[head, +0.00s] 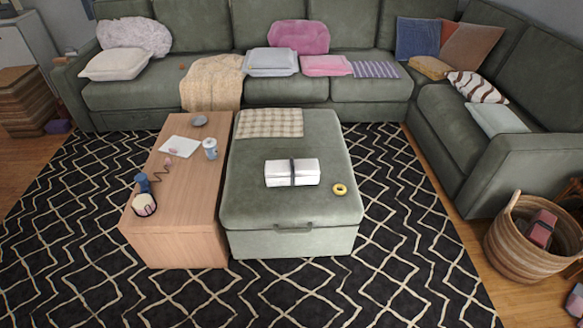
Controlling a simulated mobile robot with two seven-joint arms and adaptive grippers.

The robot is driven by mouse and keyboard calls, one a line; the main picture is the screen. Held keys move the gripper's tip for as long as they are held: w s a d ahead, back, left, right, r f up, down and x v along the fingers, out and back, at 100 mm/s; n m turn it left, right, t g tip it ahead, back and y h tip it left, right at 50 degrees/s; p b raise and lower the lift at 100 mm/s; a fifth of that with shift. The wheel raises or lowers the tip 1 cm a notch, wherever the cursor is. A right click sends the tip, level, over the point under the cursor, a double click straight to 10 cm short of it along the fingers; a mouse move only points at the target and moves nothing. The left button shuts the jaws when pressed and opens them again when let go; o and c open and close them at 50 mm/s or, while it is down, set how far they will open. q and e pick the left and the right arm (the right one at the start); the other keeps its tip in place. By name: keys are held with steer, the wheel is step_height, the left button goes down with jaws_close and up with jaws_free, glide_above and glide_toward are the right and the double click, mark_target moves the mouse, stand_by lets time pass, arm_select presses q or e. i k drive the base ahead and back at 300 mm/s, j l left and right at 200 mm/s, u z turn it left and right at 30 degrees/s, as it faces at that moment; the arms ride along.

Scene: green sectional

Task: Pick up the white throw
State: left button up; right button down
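A white folded bundle with a dark band around its middle, which looks like the white throw (279,174), lies on the green ottoman (290,215). It sits near the middle of the ottoman top, behind and left of a small yellow ring (340,188) and apart from it. Neither of my grippers is in view.
A wooden coffee table (190,205) touches or nearly touches the ottoman's left side. It holds a mug (210,148), a white sheet (179,146) and small items. A checked cloth (268,123) lies at the ottoman's back. The patterned rug (290,295) in front is clear.

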mark_target(292, 172)
steer(key=i+l+u, duration=0.45)
steer(key=i+l, duration=1.25)
